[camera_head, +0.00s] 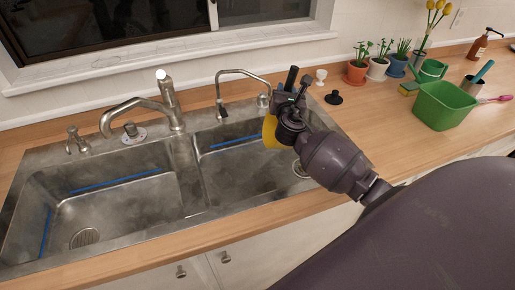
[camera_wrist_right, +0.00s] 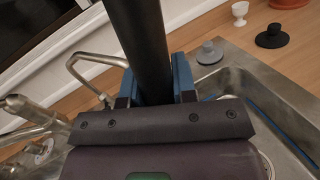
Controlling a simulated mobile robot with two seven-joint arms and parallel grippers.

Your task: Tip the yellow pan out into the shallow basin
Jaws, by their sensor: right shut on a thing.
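My right gripper (camera_head: 287,100) is shut on the black handle (camera_wrist_right: 140,45) of the yellow pan (camera_head: 270,132). In the head view the handle points up. The pan hangs steeply tilted, over the right basin (camera_head: 230,165) of the steel sink. Only a narrow yellow part shows beside my wrist, so its inside and any contents are hidden. In the right wrist view the handle stands between the blue fingers. The left basin (camera_head: 130,205) has a drain and blue lines on its walls. I cannot tell for sure which basin is shallower. My left gripper is not in view.
A large faucet (camera_head: 165,100) and a thin curved tap (camera_head: 240,73) stand behind the basins. A black stopper (camera_head: 334,97) and a white cup (camera_head: 321,76) stand on the counter. Potted plants and a green tub (camera_head: 445,105) are at the right.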

